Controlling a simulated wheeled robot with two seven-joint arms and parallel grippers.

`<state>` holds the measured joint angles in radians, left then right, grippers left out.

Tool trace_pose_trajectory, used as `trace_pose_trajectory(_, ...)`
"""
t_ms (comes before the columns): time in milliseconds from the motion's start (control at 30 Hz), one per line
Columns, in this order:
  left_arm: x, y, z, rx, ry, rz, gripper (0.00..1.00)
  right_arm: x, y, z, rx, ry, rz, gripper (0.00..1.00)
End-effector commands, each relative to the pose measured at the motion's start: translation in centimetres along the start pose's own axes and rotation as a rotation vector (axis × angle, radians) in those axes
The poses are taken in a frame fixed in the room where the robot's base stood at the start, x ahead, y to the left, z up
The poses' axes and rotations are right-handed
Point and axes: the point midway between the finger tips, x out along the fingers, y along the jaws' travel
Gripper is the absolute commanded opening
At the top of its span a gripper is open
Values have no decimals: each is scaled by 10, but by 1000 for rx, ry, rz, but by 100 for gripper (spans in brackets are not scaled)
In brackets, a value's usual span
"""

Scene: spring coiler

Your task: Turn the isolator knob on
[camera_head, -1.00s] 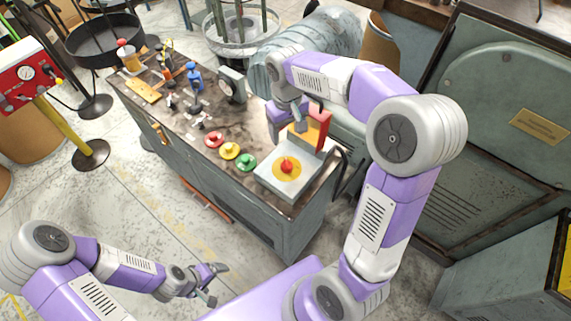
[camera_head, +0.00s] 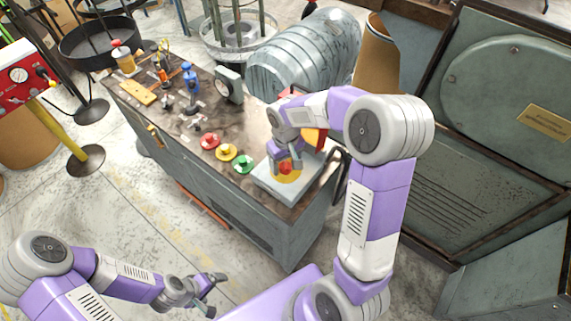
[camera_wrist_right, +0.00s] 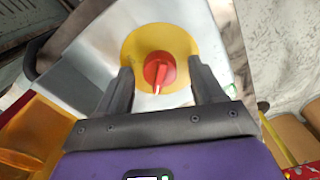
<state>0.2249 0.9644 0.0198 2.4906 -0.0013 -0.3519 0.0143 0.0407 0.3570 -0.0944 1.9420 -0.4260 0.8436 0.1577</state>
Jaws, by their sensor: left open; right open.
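The isolator knob (camera_wrist_right: 158,72) is red with a white pointer mark, set on a round yellow plate (camera_wrist_right: 184,40). In the head view the yellow plate (camera_head: 291,177) shows on a pale grey box (camera_head: 262,184) at the near corner of the bench; my right gripper partly hides the knob there. My right gripper (camera_head: 286,167) is open above the plate. In the wrist view the two fingers of the right gripper (camera_wrist_right: 161,80) stand on either side of the knob, with gaps between fingers and knob. My left gripper (camera_head: 212,294) is open and empty over the floor, away from the bench.
Red (camera_head: 209,141), yellow (camera_head: 227,152) and green (camera_head: 243,164) buttons line the bench beside the box. A red and orange block (camera_head: 313,137) stands behind my right gripper. Small tools fill the bench's far part. A large grey machine (camera_head: 470,130) stands at the right.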

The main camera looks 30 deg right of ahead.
Motion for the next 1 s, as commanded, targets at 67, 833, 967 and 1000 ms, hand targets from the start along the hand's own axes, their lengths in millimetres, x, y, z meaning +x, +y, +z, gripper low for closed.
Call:
trace_pose_trajectory(67,1,0,0,0,0,0,91,2,0,0,0,0,0,67)
trace_pose_trajectory(833,0,0,0,0,0,0,91,2,0,0,8,0,0,11)
trace_pose_trajectory(967,0,0,0,0,0,0,91,2,0,0,38,-1,1,11)
trace_pose_trajectory(1000,0,0,0,0,0,0,91,2,0,0,54,-1,1,11)
